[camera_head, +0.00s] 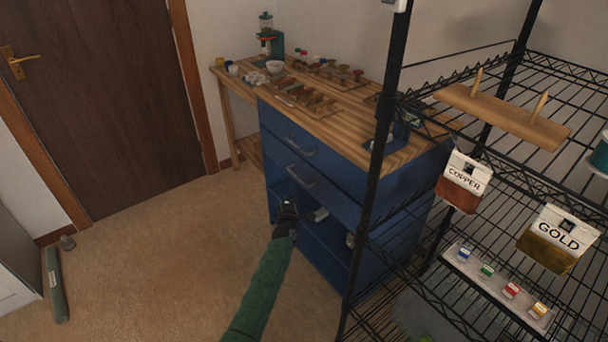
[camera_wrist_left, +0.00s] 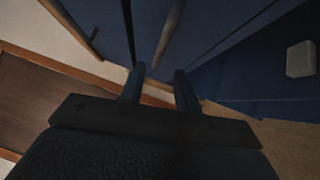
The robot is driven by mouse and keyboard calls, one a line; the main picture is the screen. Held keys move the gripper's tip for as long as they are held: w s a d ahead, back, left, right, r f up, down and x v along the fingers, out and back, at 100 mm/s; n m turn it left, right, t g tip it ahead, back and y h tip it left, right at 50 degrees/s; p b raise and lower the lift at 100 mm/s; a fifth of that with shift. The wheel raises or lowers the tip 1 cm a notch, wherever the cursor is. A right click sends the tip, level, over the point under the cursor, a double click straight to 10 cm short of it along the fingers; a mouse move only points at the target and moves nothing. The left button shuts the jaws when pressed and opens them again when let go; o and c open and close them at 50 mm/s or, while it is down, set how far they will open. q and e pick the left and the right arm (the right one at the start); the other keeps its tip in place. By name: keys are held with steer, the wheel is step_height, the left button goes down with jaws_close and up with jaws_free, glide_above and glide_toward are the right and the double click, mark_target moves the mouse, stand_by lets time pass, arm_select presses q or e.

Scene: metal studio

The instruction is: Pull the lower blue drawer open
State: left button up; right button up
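The blue cabinet (camera_head: 330,165) stands under a wooden worktop, with two drawers above an open shelf space. The lower blue drawer (camera_head: 325,192) looks shut, with a metal bar handle (camera_head: 300,178). My left gripper (camera_head: 288,208) is in front of the cabinet, just below and left of that handle in the head view. In the left wrist view my gripper (camera_wrist_left: 160,88) is open, its two fingers apart. A bar handle (camera_wrist_left: 168,38) lies ahead, its near end in line with the gap between the fingers. Contact cannot be told. My right gripper is not in view.
The upper drawer handle (camera_head: 299,147) is above. A black wire rack (camera_head: 375,150) with bags stands close on the right. The worktop (camera_head: 340,120) holds trays and a green grinder (camera_head: 268,40). A white object (camera_wrist_left: 300,58) sits in the open shelf.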

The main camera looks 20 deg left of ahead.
mark_target(297, 176)
arm_select(q)
steer(key=shift+w+a+r, duration=0.2)
steer(key=shift+w, duration=1.1)
steer(key=shift+w+a+r, duration=0.15)
steer(key=shift+w+a, duration=0.05)
steer(key=shift+w, duration=1.05)
steer(key=shift+w+a+r, duration=0.2)
steer(key=shift+w, duration=1.1)
jaws_close()
